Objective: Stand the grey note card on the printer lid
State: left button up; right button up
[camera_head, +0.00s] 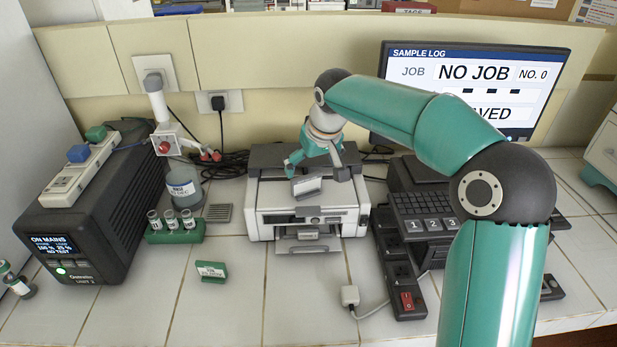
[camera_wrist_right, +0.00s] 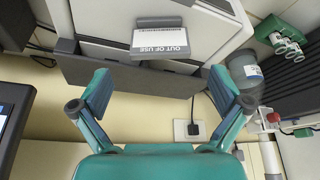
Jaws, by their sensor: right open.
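The grey note card (camera_head: 307,187) is on the lid of the white and grey printer (camera_head: 262,200), near the lid's front part. It appears to stand leaning back on a grey foot. Its white face reads "OUT OF USE" in the right wrist view (camera_wrist_right: 160,40). My right gripper (camera_head: 315,170) is above the back of the printer, behind the card. Its two fingers are spread wide in the right wrist view (camera_wrist_right: 160,88), with nothing between them and apart from the card. My left gripper is not in view.
A black keypad device (camera_head: 425,210) is close on the right. Front tiles are mostly clear.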

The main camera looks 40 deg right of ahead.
jog(key=shift+v, duration=2.4)
